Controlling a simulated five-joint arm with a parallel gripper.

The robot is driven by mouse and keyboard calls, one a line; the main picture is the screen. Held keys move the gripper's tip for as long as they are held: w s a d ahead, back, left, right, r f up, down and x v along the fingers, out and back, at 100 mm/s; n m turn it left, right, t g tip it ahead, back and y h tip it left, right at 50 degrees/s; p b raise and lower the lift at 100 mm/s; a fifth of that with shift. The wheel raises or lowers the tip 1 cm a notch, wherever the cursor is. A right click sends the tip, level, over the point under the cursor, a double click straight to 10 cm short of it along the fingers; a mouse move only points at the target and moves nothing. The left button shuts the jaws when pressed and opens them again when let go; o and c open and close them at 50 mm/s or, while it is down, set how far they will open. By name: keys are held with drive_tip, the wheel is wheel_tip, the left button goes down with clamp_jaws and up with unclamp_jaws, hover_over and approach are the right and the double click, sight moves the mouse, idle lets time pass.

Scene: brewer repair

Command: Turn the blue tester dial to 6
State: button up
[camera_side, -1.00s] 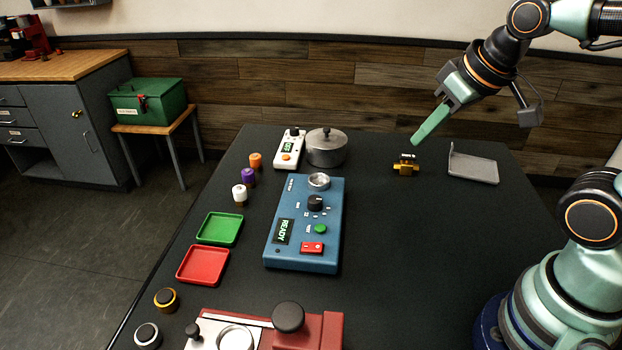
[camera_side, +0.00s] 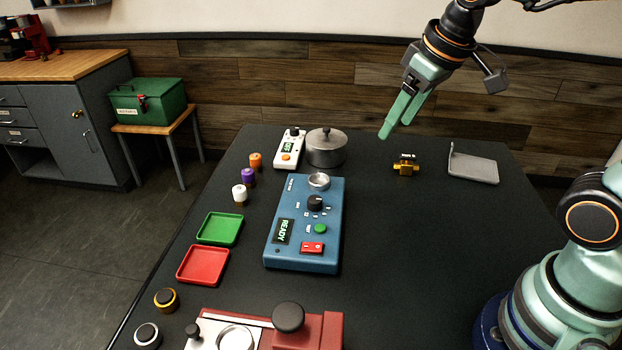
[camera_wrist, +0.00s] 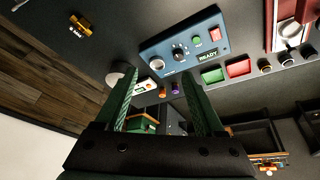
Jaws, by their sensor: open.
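The blue tester (camera_side: 318,252) lies on the dark table, with a lit READY display (camera_side: 283,231). Its black dial (camera_side: 315,203) sits between a silver round socket (camera_side: 319,181) and a green button (camera_side: 320,229). The dial's setting is too small to read. In the wrist view the tester (camera_wrist: 150,48) is at the upper middle, with the dial (camera_wrist: 179,54) on its face. My gripper (camera_side: 392,132) is open and empty, high above the table's back part, to the right of and well away from the dial. Its green fingers also show in the wrist view (camera_wrist: 162,92).
Green (camera_side: 220,241) and red (camera_side: 178,266) trays lie left.

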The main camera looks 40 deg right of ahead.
drive_tip(key=w+a+f+n+g, duration=0.2)
drive_tip(key=w+a, duration=0.1)
drive_tip(key=w, duration=0.4)
drive_tip(key=n+g, duration=0.2)
drive_tip(key=n, duration=0.1)
hover_over(315, 198)
wheel_tip(315, 198, down, 8)
wheel_tip(315, 198, down, 12)
drive_tip(key=shift+r, duration=0.2)
clamp_jaws()
